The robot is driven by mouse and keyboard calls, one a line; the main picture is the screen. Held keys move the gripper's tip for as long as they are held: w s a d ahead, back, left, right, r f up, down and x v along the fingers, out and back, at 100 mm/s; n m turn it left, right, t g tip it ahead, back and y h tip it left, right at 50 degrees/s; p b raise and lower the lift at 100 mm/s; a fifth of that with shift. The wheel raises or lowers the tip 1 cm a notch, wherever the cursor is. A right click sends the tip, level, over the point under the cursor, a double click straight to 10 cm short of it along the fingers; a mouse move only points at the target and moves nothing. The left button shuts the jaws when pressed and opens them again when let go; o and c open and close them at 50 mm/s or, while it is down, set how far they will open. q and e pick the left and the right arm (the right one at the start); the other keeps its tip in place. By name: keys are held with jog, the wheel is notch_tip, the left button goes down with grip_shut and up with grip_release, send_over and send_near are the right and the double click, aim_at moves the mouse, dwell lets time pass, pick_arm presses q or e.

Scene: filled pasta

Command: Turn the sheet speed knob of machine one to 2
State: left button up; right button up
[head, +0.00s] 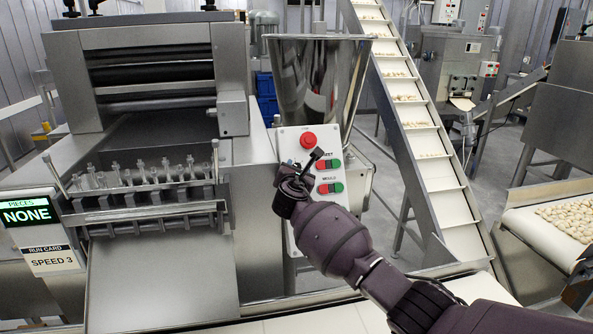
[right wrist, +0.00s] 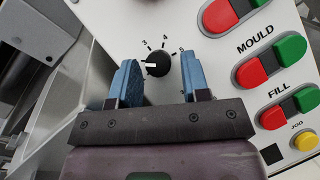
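The sheet speed knob is a small black dial (right wrist: 158,64) on the white control panel in the right wrist view. Its white mark points left, below the printed 3. The numbers 3, 4 and 5 show above it; any number at the mark's end is hidden or not legible. My right gripper (right wrist: 158,59) is open, with one blue finger on each side of the knob and gaps between. In the head view the right gripper (head: 305,168) is at the control panel (head: 291,140) and hides the knob. My left gripper is not in view.
Red and green button pairs labelled MOULD (right wrist: 250,72) and FILL (right wrist: 273,118) sit right of the knob, with a yellow jog button (right wrist: 305,141). A red stop button (head: 308,140) is above. A run card (head: 50,260) reads SPEED 3; a display (head: 27,214) reads NONE.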

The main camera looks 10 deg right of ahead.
jog(key=shift+o, duration=0.6)
jog(key=shift+r, duration=0.1)
jog(key=shift+s+a, duration=0.2)
jog(key=shift+s, duration=0.25)
jog(key=p+v, duration=0.1)
jog(key=v, duration=0.8)
jog(key=shift+s, duration=0.4)
jog(key=shift+a, duration=0.1)
